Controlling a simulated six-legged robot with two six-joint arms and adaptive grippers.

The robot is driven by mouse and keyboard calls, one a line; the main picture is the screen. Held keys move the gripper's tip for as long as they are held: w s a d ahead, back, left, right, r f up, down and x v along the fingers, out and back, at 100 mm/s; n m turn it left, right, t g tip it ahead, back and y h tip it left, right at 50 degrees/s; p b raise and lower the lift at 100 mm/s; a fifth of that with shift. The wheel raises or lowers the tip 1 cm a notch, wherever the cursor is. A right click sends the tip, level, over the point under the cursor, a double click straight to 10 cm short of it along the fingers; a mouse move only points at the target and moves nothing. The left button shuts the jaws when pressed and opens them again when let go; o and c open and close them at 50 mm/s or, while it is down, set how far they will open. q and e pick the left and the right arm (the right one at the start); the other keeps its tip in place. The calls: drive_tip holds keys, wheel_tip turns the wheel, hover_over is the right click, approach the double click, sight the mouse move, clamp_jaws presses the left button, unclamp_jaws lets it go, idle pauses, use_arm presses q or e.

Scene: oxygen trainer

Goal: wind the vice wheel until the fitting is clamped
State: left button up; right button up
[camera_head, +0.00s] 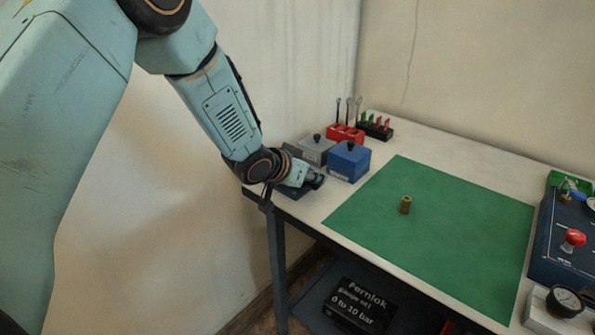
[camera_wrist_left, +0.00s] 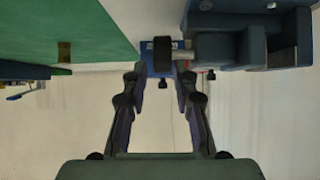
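The brass fitting (camera_head: 405,205) stands on the green mat, apart from the vice; it also shows in the left wrist view (camera_wrist_left: 64,51). The dark blue-grey vice (camera_wrist_left: 255,48) is at the right of the left wrist view, which is upside down. Its black wheel (camera_wrist_left: 162,55) sits on a grey shaft. My left gripper (camera_wrist_left: 162,82) is open, its fingertips to either side of the wheel's line; I cannot tell whether they touch it. In the head view my left wrist and gripper (camera_head: 312,181) largely hide the vice at the table's left corner. My right gripper is not in view.
A blue box (camera_head: 348,161) and a grey box (camera_head: 316,149) stand close behind the vice. Red (camera_head: 345,133) and black racks are at the back corner. A blue panel with a red knob (camera_head: 572,239) and a gauge (camera_head: 565,301) are at the right. The green mat (camera_head: 450,235) is otherwise clear.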

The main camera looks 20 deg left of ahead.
use_arm(q)
drive_tip(key=v, duration=0.8)
drive_tip(key=shift+s, duration=0.2)
